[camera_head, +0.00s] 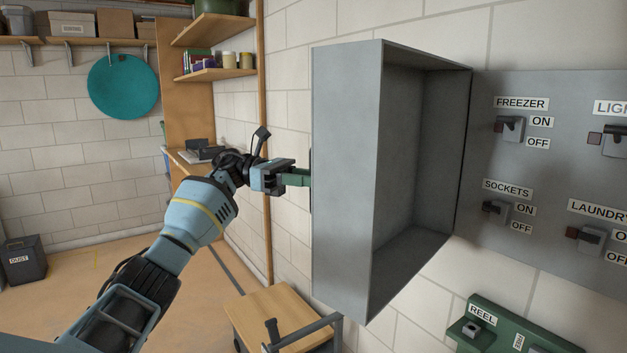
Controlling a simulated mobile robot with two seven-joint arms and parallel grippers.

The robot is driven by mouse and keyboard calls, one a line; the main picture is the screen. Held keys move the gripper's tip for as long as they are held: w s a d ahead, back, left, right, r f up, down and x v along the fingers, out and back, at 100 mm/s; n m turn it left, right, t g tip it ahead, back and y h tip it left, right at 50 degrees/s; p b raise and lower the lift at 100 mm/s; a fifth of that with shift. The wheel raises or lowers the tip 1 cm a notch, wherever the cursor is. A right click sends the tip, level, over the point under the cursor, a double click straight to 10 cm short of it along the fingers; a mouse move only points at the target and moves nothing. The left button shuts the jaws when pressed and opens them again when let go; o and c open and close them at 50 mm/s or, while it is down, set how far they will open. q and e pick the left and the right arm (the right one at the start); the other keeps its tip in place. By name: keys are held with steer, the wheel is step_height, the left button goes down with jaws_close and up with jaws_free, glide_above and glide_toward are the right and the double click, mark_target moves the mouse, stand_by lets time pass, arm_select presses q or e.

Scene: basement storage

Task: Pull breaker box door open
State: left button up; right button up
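The grey breaker box door (345,180) is a deep, hollow cover. It stands swung wide open to the left, its inside facing me and its right edge against the grey breaker panel (468,225). The panel's switches, labelled FREEZER, SOCKETS and others, are exposed. My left gripper (297,178) is at the outer left side of the door, about mid-height. A short green piece bridges the gripper and the door's outer face. The door hides its contact point, so I cannot tell whether the fingers are closed on a handle. My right gripper is not in view.
A small wooden-topped cart (275,312) with a dark handle stands below the door. A green REEL holder (510,335) is on the wall at lower right. Wooden shelves (212,73) stand behind my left arm. A dark DUST bin (25,262) is at far left; floor between is open.

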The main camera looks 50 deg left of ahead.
arm_select(q)
steer(key=v, duration=0.6)
steer(key=shift+s+a+b, duration=0.2)
steer(key=shift+a+b, duration=0.1)
steer(key=shift+a, duration=0.05)
steer(key=shift+f, duration=0.1)
